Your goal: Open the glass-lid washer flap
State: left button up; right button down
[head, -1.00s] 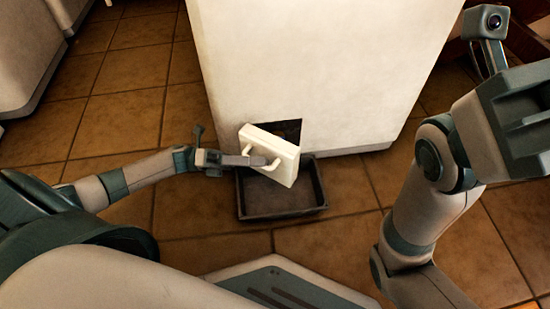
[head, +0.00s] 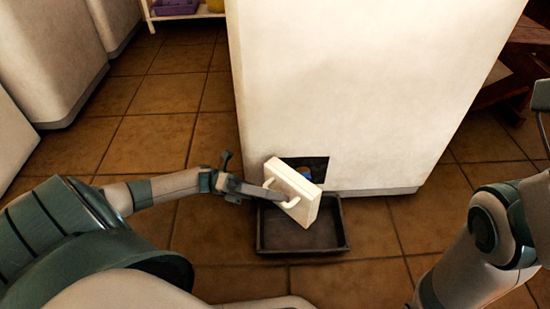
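The white washer (head: 350,85) stands upright in the middle of the head view; its top and glass lid are out of frame. Low on its front is a dark opening (head: 316,167) with something small, blue and orange inside. The white flap (head: 303,203) stands out from this opening, tilted, and hides part of it. It has a white looped handle (head: 277,199). My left gripper (head: 268,193) is at this handle, its fingers seen edge-on and seemingly shut on it. My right arm shows at the right edge, but its gripper fingers are out of view.
A shallow dark tray (head: 330,250) lies on the tiled floor (head: 165,105) under the flap, close to the washer's base. Other white appliances (head: 50,60) stand at the left. A white shelf with a purple basket (head: 175,7) is at the back. Wooden furniture (head: 510,65) is at the right.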

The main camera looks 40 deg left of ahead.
dwell(0.3)
pick_arm(q)
jog(key=p+v, duration=0.1)
jog(key=v, duration=1.6)
jog(key=shift+a, duration=0.2)
jog(key=shift+f, duration=0.1)
grip_shut()
